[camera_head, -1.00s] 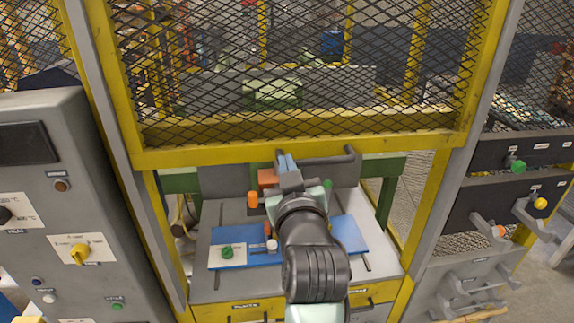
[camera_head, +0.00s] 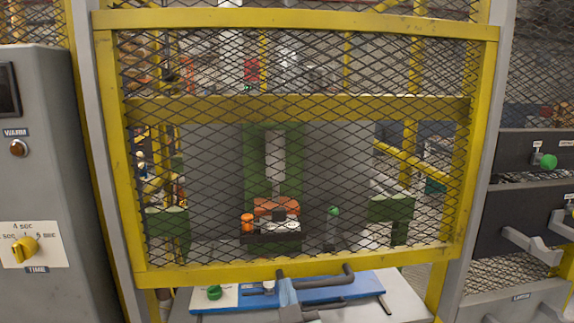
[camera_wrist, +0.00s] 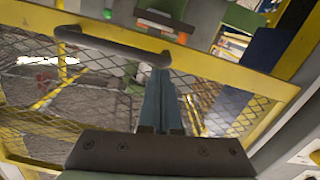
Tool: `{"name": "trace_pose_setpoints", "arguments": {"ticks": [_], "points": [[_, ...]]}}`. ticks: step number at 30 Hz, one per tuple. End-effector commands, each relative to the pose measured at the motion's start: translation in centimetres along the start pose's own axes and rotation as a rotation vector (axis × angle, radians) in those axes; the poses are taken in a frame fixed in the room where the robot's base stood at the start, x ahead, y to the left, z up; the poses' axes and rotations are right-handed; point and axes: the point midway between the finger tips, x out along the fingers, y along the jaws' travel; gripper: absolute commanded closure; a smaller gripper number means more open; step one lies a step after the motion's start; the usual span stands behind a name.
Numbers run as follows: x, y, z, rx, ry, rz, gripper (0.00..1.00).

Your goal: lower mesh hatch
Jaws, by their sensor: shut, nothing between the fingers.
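The mesh hatch is a yellow frame filled with dark wire mesh, and its lower rail (camera_head: 200,272) hangs a little above the work surface in the head view. A dark bar handle (camera_head: 335,280) sticks out from that rail. The handle also crosses the upper left of the wrist view (camera_wrist: 105,43). My gripper (camera_head: 286,283) is shut and empty, with its bluish fingers side by side at the handle's left end. In the wrist view the fingertips (camera_wrist: 162,72) lie beside one end of the handle; whether they touch is unclear.
Behind the mesh stand a green press with an orange block (camera_head: 276,206) and an orange knob (camera_head: 247,222). A blue plate (camera_head: 340,287) with a green knob (camera_head: 214,292) shows below the rail. Grey control panels (camera_head: 35,150) flank the left; dark racks (camera_head: 525,215) are at right.

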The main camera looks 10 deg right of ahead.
Motion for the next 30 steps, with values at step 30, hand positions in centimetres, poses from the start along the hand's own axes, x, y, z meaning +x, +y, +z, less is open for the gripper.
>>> {"name": "trace_pose_setpoints", "arguments": {"ticks": [30], "points": [[1.2,-3.8,19.7,0.001,-0.003,0.0,1.0]]}}
